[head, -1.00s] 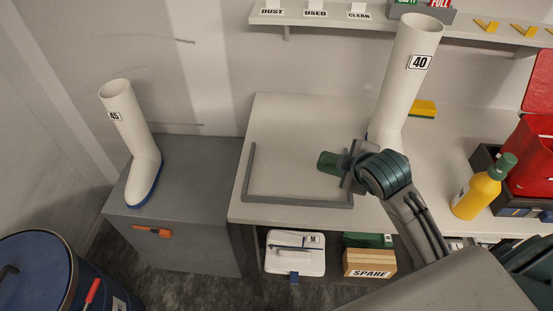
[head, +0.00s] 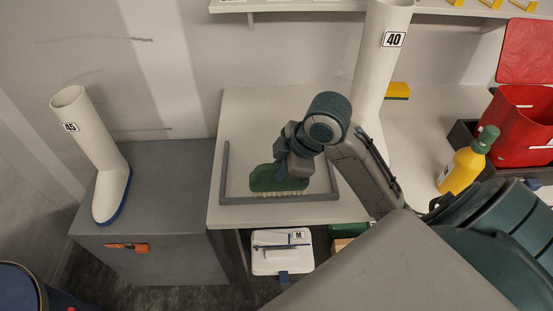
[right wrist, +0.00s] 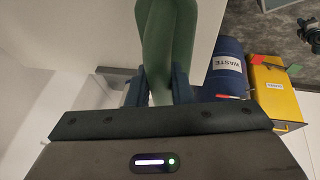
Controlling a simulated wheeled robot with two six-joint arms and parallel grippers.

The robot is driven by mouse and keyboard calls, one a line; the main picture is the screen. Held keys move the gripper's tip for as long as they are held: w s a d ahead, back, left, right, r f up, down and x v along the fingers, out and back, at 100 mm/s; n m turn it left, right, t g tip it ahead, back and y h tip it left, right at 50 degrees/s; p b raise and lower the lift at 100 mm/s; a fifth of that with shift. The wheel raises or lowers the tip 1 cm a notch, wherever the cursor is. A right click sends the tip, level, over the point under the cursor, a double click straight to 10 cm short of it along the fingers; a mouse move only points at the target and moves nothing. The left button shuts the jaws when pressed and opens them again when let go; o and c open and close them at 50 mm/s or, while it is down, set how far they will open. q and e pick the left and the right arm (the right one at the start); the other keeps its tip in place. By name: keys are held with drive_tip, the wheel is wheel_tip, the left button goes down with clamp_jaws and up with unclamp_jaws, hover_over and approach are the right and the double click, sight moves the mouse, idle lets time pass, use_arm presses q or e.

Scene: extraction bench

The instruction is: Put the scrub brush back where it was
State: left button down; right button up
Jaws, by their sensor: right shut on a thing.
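The scrub brush (head: 277,180) has a green body and pale bristles that point down. My right gripper (head: 284,171) is shut on it and holds it over the front part of the grey three-sided frame (head: 224,172) on the white bench. I cannot tell whether the bristles touch the bench or the frame's front bar. In the right wrist view the green brush body (right wrist: 165,40) stands between the two dark fingers. My left gripper is not in view.
A white boot marked 40 (head: 372,75) stands behind my right arm, near a yellow sponge (head: 397,90). A yellow bottle (head: 462,170) and a red box (head: 522,130) are at the right. Another boot (head: 105,165) stands on the grey cabinet (head: 165,190) at left.

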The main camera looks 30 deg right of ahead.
drive_tip(key=w+d+f, duration=0.1)
drive_tip(key=w, duration=0.2)
drive_tip(key=w+d+f+p, duration=0.1)
drive_tip(key=w+d, duration=0.1)
drive_tip(key=w+d+f+p, duration=0.1)
drive_tip(key=w, duration=0.2)
drive_tip(key=shift+w+d+f, duration=0.2)
drive_tip(key=shift+w+d, duration=0.1)
drive_tip(key=shift+d, duration=0.1)
drive_tip(key=shift+f, duration=0.45)
drive_tip(key=o, duration=0.9)
